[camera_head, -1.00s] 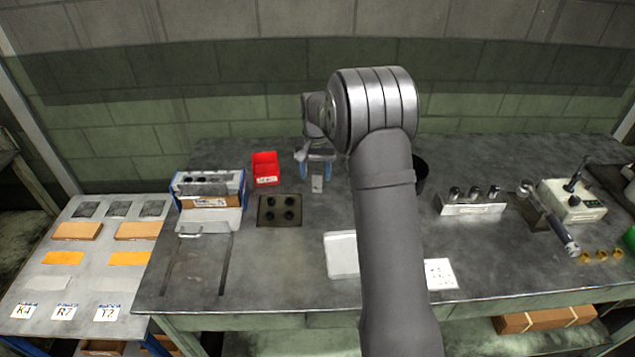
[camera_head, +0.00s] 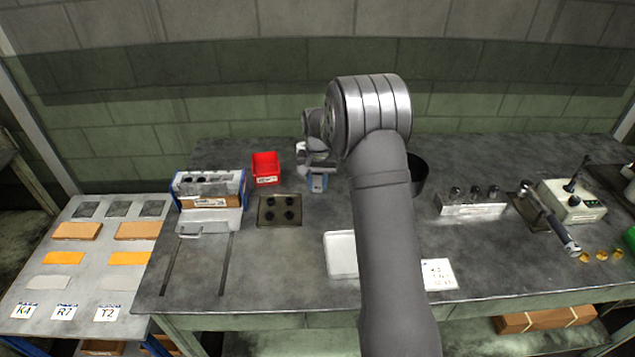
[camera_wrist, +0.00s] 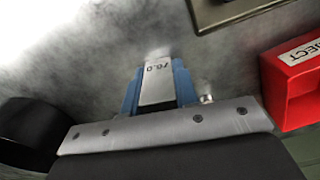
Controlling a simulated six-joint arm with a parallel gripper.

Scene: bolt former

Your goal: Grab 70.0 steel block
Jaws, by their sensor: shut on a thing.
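The steel block (camera_wrist: 158,84) is a pale grey piece marked "70.0", seen in the wrist view. My gripper (camera_wrist: 158,82) is shut on it, with one blue finger along each side. In the head view my gripper (camera_head: 317,182) is at the back of the bench, right of the red bin, partly covered by my arm. The block is too small and too hidden there to make out clearly. I cannot tell whether the block touches the bench.
A red bin (camera_head: 266,170) marked "REJECT" is close to my gripper. A dark plate with several holes (camera_head: 280,211) lies in front of it. A black round container (camera_head: 419,172) stands to the right. A white tray (camera_head: 341,256) lies nearer the front. A blue-sided fixture (camera_head: 210,190) stands left.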

